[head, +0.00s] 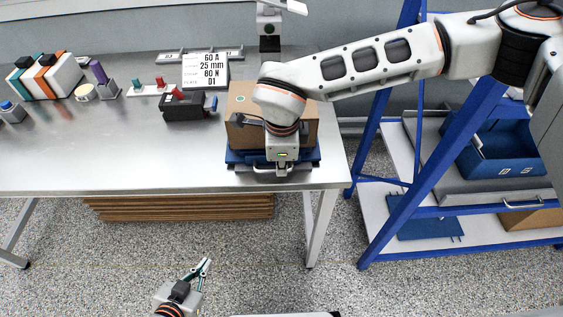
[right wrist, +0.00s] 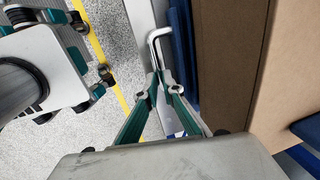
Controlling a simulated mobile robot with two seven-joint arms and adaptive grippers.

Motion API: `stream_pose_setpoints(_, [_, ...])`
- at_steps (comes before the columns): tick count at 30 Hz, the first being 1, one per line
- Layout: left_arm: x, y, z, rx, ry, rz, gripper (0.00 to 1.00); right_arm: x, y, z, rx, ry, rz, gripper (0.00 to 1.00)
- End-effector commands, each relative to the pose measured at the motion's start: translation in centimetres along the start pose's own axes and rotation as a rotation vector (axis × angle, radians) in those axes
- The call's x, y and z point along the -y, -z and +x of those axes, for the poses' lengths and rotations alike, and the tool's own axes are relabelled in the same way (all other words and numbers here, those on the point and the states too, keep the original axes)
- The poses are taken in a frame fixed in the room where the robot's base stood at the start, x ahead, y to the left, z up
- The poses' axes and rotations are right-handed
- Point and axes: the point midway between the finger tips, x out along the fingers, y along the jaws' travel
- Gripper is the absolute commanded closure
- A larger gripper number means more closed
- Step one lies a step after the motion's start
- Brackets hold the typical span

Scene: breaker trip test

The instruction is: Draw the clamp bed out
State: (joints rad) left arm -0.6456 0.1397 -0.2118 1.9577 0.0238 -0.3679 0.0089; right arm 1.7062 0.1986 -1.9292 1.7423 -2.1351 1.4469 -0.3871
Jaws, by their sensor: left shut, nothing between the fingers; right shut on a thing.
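The clamp bed (head: 240,158) is a blue slab at the table's front right edge, with a pale bar handle (head: 262,170) along its front. It also shows as a blue strip in the right wrist view (right wrist: 183,60). My right gripper (right wrist: 163,84) is shut on the handle (right wrist: 155,36), in front of the bed. A brown cardboard box (head: 242,103) stands on the bed; my right arm covers part of it. My left gripper (head: 206,265) is shut and empty, low over the floor in front of the table.
A black device (head: 185,108) with a red part and a blue lever end stands left of the box, below a sign (head: 206,70) reading 60 A, 25 mm, 80 N. A blue-framed rack (head: 440,155) with a blue bin (head: 500,150) stands at right. The table's front left is clear.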

Motion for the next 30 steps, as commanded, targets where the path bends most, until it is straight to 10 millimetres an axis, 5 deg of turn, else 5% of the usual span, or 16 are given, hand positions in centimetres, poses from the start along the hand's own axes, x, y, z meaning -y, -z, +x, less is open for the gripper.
stream_pose_setpoints(3, [0.0,0.1,0.0,-0.002,0.0,0.0,1.0,0.1,-0.1,-0.1,0.002,0.002,-0.001,1.0])
stream_pose_setpoints(5, [0.0,0.2,-0.1,-0.004,0.001,0.0,1.0,0.1,-0.1,-0.1,0.002,0.002,-0.001,0.85])
stream_pose_setpoints(17, [0.0,0.1,-0.2,-0.002,0.0,0.001,1.0,0.1,0.0,-0.6,0.001,0.002,0.0,0.85])
stream_pose_setpoints(30, [0.0,0.2,-0.1,-0.003,0.0,0.0,1.0,0.2,-0.1,-8.6,0.003,0.005,-0.001,0.85])
